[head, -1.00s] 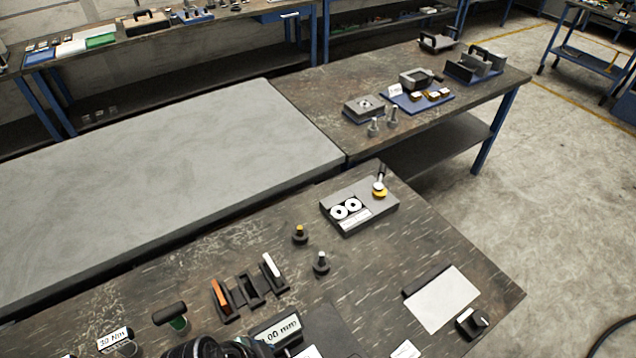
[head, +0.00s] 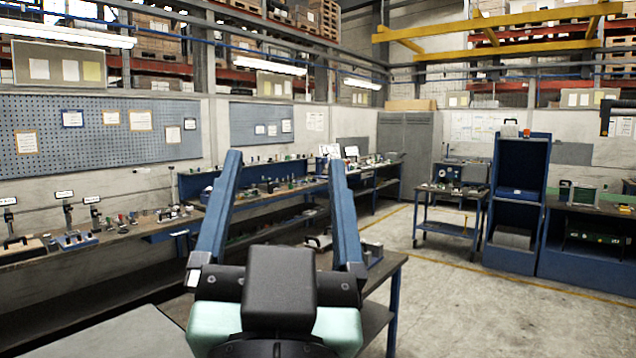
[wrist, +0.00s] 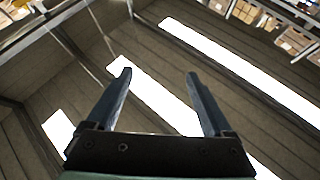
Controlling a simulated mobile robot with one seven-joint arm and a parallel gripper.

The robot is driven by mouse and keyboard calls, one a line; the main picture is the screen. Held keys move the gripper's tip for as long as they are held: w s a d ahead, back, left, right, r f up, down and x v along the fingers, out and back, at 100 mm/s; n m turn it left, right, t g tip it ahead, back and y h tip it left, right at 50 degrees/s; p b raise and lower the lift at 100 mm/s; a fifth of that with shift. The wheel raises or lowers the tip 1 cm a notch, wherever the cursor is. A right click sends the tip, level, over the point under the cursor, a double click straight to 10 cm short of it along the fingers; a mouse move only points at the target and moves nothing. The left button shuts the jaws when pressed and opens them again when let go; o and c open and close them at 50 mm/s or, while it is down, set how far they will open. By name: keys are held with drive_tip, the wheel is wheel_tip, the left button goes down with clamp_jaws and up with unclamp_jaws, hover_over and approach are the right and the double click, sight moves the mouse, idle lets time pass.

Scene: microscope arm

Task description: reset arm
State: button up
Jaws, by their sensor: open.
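My gripper (head: 285,170) is raised in front of the head camera, its two blue fingers spread wide and pointing up. Nothing is between the fingers. In the wrist view my gripper (wrist: 159,75) is also open and empty, against the ceiling and its bright lights. No microscope arm can be made out in either view. The fingers and the dark gripper body hide part of the benches behind.
A dark-topped bench (head: 385,268) is partly hidden behind my gripper. A long bench (head: 120,238) with small tools runs along the left wall. A trolley (head: 447,229) and a blue cabinet (head: 518,195) stand at the right. The concrete floor (head: 470,310) is clear.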

drive_tip(key=s+d+r+n+t+h, duration=0.1)
drive_tip(key=s+d+r+t, duration=0.1)
drive_tip(key=s+r, duration=0.3)
drive_tip(key=shift+d+r+t, duration=0.25)
drive_tip(key=shift+r+t, duration=0.05)
drive_tip(key=shift+r, duration=0.1)
drive_tip(key=shift+s, duration=0.1)
wheel_tip(320, 180, down, 5)
drive_tip(key=b, duration=0.4)
drive_tip(key=shift+a+r+b, duration=0.1)
drive_tip(key=shift+b, duration=0.2)
